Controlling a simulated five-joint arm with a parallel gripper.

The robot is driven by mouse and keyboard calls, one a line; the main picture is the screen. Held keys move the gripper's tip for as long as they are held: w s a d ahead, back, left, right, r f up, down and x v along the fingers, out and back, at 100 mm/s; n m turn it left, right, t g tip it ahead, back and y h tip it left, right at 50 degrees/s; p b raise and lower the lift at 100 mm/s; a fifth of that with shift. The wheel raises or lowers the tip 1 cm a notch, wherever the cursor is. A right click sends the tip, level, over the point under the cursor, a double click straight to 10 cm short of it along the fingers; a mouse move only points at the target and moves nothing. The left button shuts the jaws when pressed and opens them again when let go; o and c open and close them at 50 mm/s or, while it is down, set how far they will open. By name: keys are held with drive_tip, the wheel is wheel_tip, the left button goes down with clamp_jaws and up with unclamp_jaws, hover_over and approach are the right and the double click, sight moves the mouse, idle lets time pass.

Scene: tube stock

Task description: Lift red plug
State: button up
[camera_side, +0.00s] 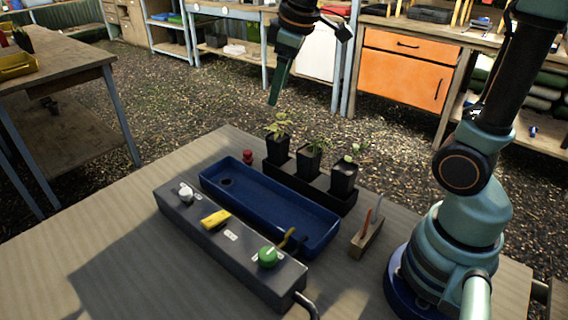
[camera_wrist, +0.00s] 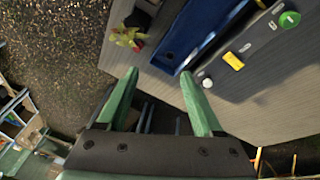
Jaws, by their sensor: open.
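The red plug (camera_side: 248,156) is a small red piece on the table, just behind the far left end of the blue tray (camera_side: 215,190). In the wrist view a small red patch (camera_wrist: 137,46) beside a plant's leaves looks like the plug. My gripper (camera_wrist: 159,74) is open and empty, its two green fingers spread apart. In the side view my gripper (camera_side: 275,101) hangs high above and behind the plug, well clear of it; one green finger shows plainly there.
Potted seedlings (camera_side: 310,160) in a black holder stand close to the plug's right. A grey control box (camera_side: 192,222) with white, yellow and green controls lies in front of the tray. A small wooden block (camera_side: 367,240) holds upright sticks. The table's left front is clear.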

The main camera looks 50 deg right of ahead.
drive_tip(key=w+d+f+n+g, duration=0.2)
drive_tip(key=w+f+n, duration=0.35)
drive_tip(key=w, duration=0.55)
drive_tip(key=n+g, duration=0.2)
drive_tip(key=n, duration=0.2)
hover_over(247, 151)
wheel_tip(247, 151, down, 10)
wheel_tip(247, 151, down, 12)
drive_tip(key=shift+s+r, duration=0.1)
drive_tip(key=shift+c, duration=0.3)
clamp_jaws()
